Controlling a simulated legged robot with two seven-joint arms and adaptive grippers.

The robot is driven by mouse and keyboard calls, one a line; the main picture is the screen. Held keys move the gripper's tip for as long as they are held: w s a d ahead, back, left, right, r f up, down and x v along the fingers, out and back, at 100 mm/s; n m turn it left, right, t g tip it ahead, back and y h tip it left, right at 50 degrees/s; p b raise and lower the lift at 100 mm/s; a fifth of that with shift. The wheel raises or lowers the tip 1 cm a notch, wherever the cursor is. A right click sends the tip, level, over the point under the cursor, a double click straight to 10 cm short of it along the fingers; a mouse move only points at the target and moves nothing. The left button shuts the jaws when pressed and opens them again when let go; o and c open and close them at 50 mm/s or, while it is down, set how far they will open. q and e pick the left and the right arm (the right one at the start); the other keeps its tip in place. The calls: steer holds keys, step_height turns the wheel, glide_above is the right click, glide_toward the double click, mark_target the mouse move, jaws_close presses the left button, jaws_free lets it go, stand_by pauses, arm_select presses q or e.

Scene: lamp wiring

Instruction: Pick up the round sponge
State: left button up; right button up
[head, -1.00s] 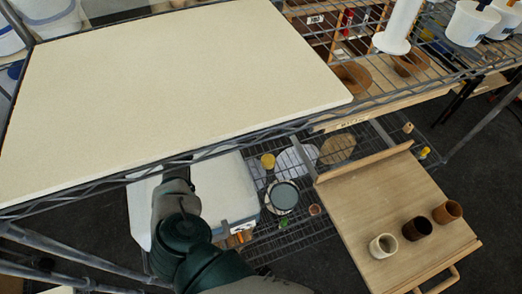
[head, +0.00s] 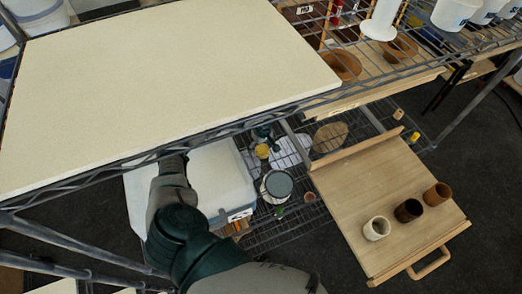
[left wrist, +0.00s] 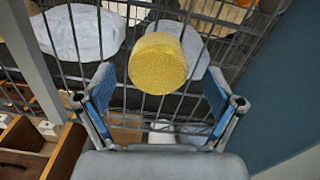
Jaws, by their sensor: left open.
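The round sponge is a short yellow cylinder. In the left wrist view the sponge (left wrist: 158,62) stands just ahead of and between the fingers of my open left gripper (left wrist: 159,82), with clear gaps on both sides and nothing held. In the head view the sponge (head: 262,151) shows small on the lower wire shelf, below the edge of the upper board. My left arm reaches under that board, which hides most of the gripper there. A dark teal piece shows just behind the sponge; I cannot tell if it is my gripper. My right gripper is not in view.
The large cream board (head: 160,85) covers the space above. A white-lidded blue box (head: 220,175) lies left of the sponge, a grey-topped round container (head: 278,184) in front. Pale oval pieces (left wrist: 80,32) lie nearby. A wooden tray (head: 370,190) holds three cups at the right.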

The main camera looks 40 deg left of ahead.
arm_select(q)
steer(key=shift+w+d+f, duration=0.1)
steer(key=shift+d+f, duration=0.25)
steer(key=shift+f, duration=0.25)
steer(key=shift+a, duration=0.15)
steer(key=c, duration=0.7)
steer(key=shift+a, duration=0.15)
steer(key=c, duration=0.3)
steer(key=shift+a+f, duration=0.15)
steer(key=shift+c, duration=0.2)
steer(key=shift+d, duration=0.2)
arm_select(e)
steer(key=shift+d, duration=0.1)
